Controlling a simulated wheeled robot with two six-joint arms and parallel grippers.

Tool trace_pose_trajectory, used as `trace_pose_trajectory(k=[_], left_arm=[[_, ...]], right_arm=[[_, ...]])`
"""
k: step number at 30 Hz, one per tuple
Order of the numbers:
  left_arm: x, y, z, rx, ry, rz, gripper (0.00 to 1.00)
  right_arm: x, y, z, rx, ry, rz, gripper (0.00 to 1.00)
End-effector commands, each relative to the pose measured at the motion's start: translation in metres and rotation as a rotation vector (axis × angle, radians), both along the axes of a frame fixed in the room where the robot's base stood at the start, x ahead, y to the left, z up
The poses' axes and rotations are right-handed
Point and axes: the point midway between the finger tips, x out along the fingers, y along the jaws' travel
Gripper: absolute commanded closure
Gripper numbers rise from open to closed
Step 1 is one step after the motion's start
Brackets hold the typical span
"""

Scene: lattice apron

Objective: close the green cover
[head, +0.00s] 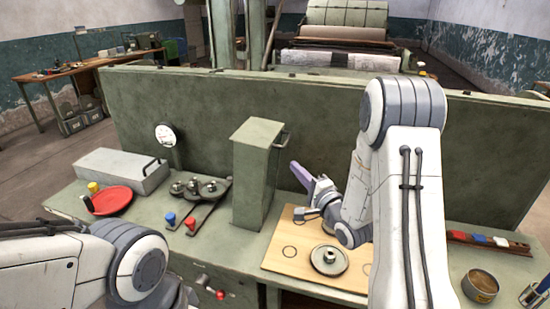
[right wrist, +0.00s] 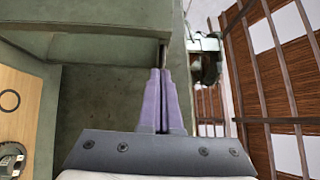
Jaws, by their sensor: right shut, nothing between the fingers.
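The green cover (head: 256,175) is a tall box shape standing upright on the bench in the middle of the head view. A dark handle (head: 283,138) sticks out near the top of its right side. My right gripper (head: 297,172) has purple fingers, shut and empty, to the right of the cover and below the handle. In the right wrist view the shut fingers (right wrist: 160,80) point up towards a green surface and the dark handle (right wrist: 163,55). Whether they touch it, I cannot tell. My left arm shows at lower left, but its gripper is out of view.
A wooden board (head: 290,255) with a round metal piece (head: 329,261) lies below my right gripper. Left of the cover are knobs and levers (head: 195,188), a red dish (head: 111,200) and a low grey-green box (head: 115,172) with a handle. A green panel (head: 330,115) stands behind.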

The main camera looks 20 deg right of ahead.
Motion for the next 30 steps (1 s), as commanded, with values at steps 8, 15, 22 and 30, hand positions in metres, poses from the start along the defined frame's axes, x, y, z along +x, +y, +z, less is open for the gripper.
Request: trace_pose_trajectory(k=[8,15,22,30], left_arm=[[0.000,0.000,0.029,-0.001,-0.001,0.001,1.00],[0.000,0.000,0.039,0.000,0.000,0.002,1.00],[0.000,0.000,0.040,0.000,0.000,0.002,1.00],[0.000,0.000,0.041,0.000,0.000,0.002,1.00]], right_arm=[[0.055,0.018,0.010,-0.001,0.002,0.005,1.00],[0.069,0.039,0.010,-0.002,0.001,0.001,1.00],[0.071,0.043,0.009,-0.002,0.001,0.000,1.00],[0.071,0.043,0.010,-0.005,0.002,-0.001,1.00]])
